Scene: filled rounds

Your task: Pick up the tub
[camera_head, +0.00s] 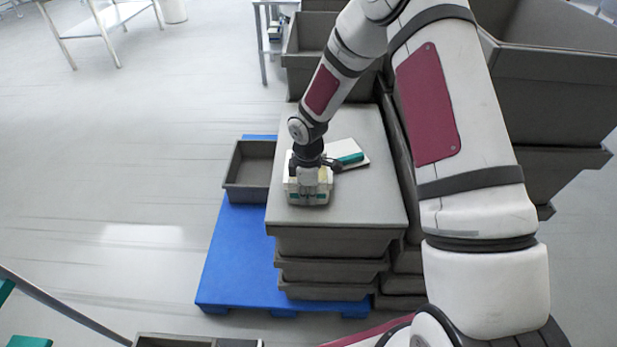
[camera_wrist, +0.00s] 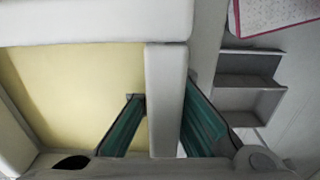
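The tub (camera_head: 308,197) is a small white box with a greenish mark on its front. It stands on the grey top of a stack of bins in the head view. In the wrist view its white rim (camera_wrist: 90,25) surrounds a pale yellow inside (camera_wrist: 75,90). My gripper (camera_wrist: 166,95) straddles one white wall of the tub, one green-padded finger inside and one outside. Both fingers lean in and appear to touch the wall; the far fingertip is partly hidden by it. In the head view my gripper (camera_head: 308,172) is right above the tub.
A white flat thing with a teal part (camera_head: 350,158) lies just behind the tub, to the right. An open grey bin (camera_head: 232,182) stands on the blue pallet (camera_head: 225,260) to the left. Tall grey bins (camera_head: 555,95) rise on the right.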

